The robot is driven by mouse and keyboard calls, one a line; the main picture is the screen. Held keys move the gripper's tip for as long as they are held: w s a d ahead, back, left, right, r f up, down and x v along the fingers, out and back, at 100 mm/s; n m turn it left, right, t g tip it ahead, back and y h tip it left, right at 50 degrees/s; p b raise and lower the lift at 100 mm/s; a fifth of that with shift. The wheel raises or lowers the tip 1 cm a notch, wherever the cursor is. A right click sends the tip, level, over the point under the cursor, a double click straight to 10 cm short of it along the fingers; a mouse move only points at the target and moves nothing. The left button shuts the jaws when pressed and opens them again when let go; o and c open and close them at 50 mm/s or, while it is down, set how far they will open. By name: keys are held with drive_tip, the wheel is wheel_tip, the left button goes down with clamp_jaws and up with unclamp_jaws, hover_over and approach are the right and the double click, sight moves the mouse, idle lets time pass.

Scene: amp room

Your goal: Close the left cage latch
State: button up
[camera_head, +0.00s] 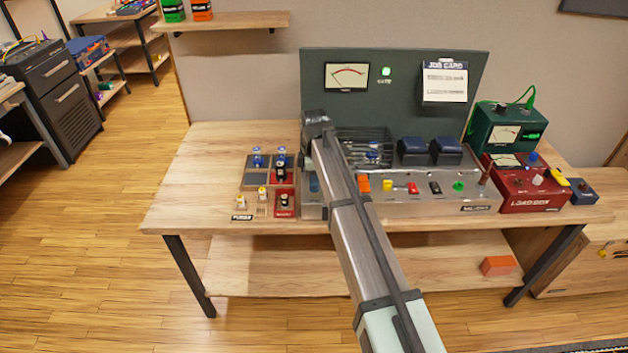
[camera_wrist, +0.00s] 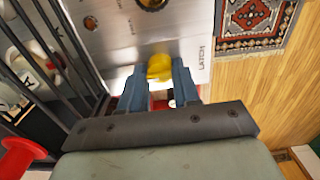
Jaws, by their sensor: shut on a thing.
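In the wrist view, the two blue-grey fingers of my gripper (camera_wrist: 159,82) are shut on a yellow knob (camera_wrist: 158,66). The knob sits on a bare metal panel (camera_wrist: 115,45), beside printed lettering that reads LATCH. Dark cage bars (camera_wrist: 62,40) run along the left of that view. In the head view, the dark wire cage (camera_head: 375,134) stands on the metal amp chassis (camera_head: 420,207), partly hidden behind my arm. My fingers and the held knob are hidden there. I cannot tell how far the latch is turned.
Left of the chassis are small-part trays (camera_head: 257,172). A red load box (camera_head: 525,190) and a green meter (camera_head: 502,130) stand at right. The bench's left end (camera_head: 205,160) is clear.

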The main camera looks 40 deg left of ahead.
idle(0.3)
drive_tip(key=o, duration=1)
wheel_tip(320, 180, up, 14)
drive_tip(key=shift+f, duration=0.1)
idle(0.6)
